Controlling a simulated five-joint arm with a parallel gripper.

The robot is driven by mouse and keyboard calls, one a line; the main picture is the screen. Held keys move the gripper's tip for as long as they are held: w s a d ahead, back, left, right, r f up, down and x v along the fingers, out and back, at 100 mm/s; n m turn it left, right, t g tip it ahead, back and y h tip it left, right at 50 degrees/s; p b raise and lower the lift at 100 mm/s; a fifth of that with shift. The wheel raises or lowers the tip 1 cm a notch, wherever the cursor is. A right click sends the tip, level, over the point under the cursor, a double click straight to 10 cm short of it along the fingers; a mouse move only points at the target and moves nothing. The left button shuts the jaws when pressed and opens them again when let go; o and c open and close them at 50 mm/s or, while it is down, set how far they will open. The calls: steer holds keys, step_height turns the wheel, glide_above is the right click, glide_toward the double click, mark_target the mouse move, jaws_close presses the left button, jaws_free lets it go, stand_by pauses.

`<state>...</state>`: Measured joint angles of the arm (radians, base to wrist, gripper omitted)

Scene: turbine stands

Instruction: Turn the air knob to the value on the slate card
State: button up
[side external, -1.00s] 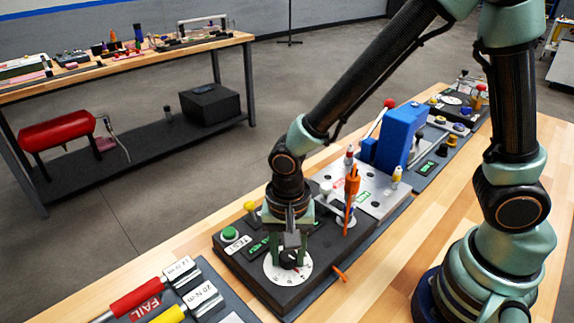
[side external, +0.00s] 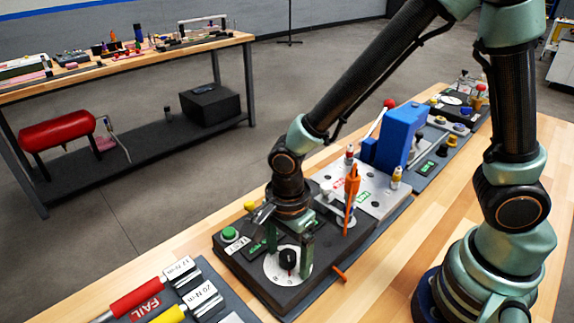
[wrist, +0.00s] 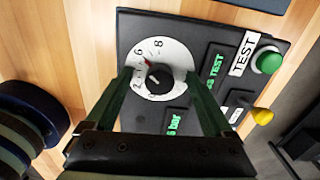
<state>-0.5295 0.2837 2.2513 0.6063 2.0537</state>
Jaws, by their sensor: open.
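The air knob (side external: 288,258) is a black knob on a white dial (side external: 273,268) set in a dark panel (side external: 310,292). In the wrist view the knob (wrist: 159,78) sits inside the numbered dial (wrist: 178,58). A red mark (wrist: 148,62) points near the 6. My gripper (side external: 289,266) is open, its two green fingers on either side of the knob. In the wrist view my gripper (wrist: 158,78) shows a gap between each finger and the knob. A dark label (wrist: 173,121) has green text ending in "bar"; its digit is hard to read. I cannot tell whether it is the slate card.
A green button (side external: 230,233) and a yellow knob (side external: 250,206) stand on the same panel. An orange upright tool (side external: 351,190) stands close behind my gripper. Red and yellow-handled tools (side external: 137,300) lie at front left.

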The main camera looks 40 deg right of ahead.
mark_target(287, 255)
steer(key=shift+r, duration=2.5)
steer(key=shift+c, duration=0.9)
steer(key=shift+r, duration=0.3)
steer(key=shift+c, duration=0.3)
step_height(287, 255, up, 2)
steer(key=shift+r+m, duration=0.15)
steer(key=shift+m, duration=0.15)
steer(key=shift+f, duration=4)
